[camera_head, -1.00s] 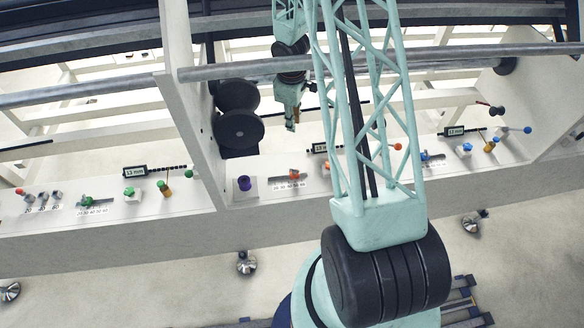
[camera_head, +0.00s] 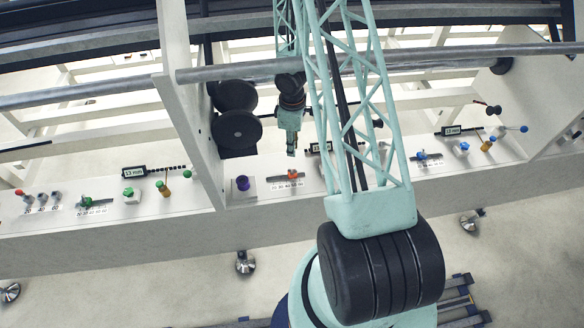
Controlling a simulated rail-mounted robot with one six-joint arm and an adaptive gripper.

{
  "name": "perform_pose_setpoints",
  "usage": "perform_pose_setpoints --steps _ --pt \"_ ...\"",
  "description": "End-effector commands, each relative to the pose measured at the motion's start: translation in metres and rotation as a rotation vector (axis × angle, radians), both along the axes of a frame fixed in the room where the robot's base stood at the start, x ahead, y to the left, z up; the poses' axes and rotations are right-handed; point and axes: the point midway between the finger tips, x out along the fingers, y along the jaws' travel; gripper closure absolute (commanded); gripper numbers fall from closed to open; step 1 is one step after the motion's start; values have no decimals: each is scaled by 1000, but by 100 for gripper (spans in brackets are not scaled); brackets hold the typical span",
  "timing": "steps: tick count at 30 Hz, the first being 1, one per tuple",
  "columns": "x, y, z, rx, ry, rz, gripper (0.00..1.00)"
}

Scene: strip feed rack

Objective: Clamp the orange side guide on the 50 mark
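The orange side guide (camera_head: 293,175) sits on a dark slide over a white number scale (camera_head: 288,185) on the front ledge of the rack, just right of the purple knob. The scale numbers are too small to read, so I cannot tell which mark the guide is at. My gripper (camera_head: 291,152) points down just above and behind the orange guide, apart from it. It looks narrow, but it is too small to tell whether its fingers are open or shut.
A purple knob (camera_head: 242,184) on a block stands to the left. Dark rollers (camera_head: 236,133) and a grey horizontal bar (camera_head: 230,72) are near my arm. Green and blue guides sit on neighbouring stations.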

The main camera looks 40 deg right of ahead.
Motion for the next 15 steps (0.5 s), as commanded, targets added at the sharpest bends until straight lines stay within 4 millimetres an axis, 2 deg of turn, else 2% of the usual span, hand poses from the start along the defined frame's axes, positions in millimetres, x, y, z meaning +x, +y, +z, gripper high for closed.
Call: perform_pose_setpoints --steps 15 --pt "0 0 -8 0 0 -1 82"
